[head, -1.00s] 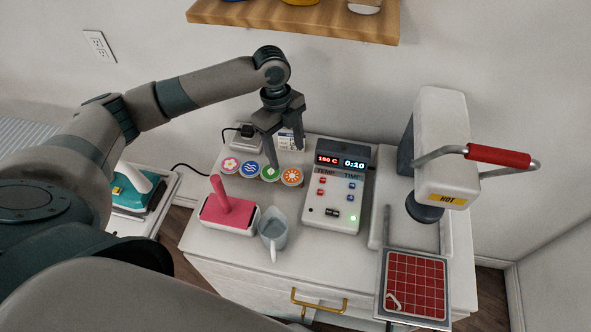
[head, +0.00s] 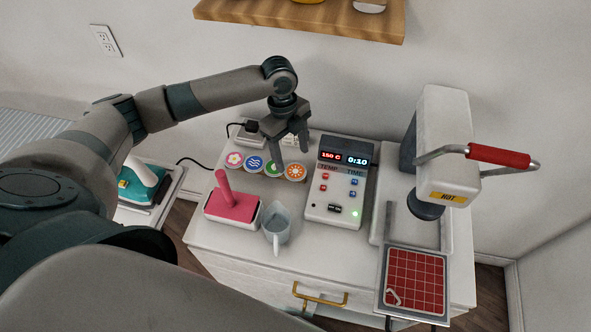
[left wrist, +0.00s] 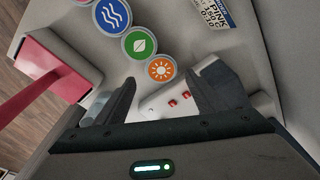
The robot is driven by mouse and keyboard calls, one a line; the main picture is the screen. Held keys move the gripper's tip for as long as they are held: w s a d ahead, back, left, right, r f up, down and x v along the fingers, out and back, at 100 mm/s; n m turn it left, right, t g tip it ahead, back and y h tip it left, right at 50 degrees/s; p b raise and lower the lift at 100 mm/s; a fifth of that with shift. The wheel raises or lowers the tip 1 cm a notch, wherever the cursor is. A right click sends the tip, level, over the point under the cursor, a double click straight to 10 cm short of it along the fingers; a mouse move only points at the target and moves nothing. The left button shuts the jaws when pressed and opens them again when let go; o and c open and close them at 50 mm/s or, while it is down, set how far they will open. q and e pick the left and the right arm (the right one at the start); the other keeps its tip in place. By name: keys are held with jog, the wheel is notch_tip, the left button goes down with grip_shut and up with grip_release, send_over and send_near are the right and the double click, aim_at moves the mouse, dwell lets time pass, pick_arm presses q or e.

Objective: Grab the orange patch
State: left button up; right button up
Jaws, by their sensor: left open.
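The orange patch (head: 295,172) is a round disc with a white sun symbol. It is the rightmost in a row of round patches on the white cabinet top (head: 215,241). My left gripper (head: 292,158) is open and empty above the right end of the row, with its fingers pointing down. In the left wrist view the orange patch (left wrist: 161,69) lies just beyond the two open fingers (left wrist: 168,98), and nothing is between them. The green leaf patch (left wrist: 139,43) is beside it, then the blue wave patch (left wrist: 112,15). My right gripper is not in view.
A control box (head: 338,190) with lit displays stands right of the patches. A pink-handled block (head: 231,208) and a clear jug (head: 277,228) are in front. A heat press (head: 445,150) marked HOT and a red grid plate (head: 415,280) are at the right.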

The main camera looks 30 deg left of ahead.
aim_at(295, 171)
pick_arm(q)
jog(key=shift+d+f+p, duration=0.15)
jog(key=shift+f+p, duration=0.15)
jog(key=shift+p, duration=0.05)
jog(key=f, duration=0.1)
jog(key=f+p, duration=0.1)
jog(key=f, duration=0.1)
jog(key=shift+d, duration=0.25)
jog(key=shift+f, duration=0.4)
jog(key=shift+f+p, duration=0.25)
jog(key=shift+p, duration=0.05)
jog(key=c, duration=1.1)
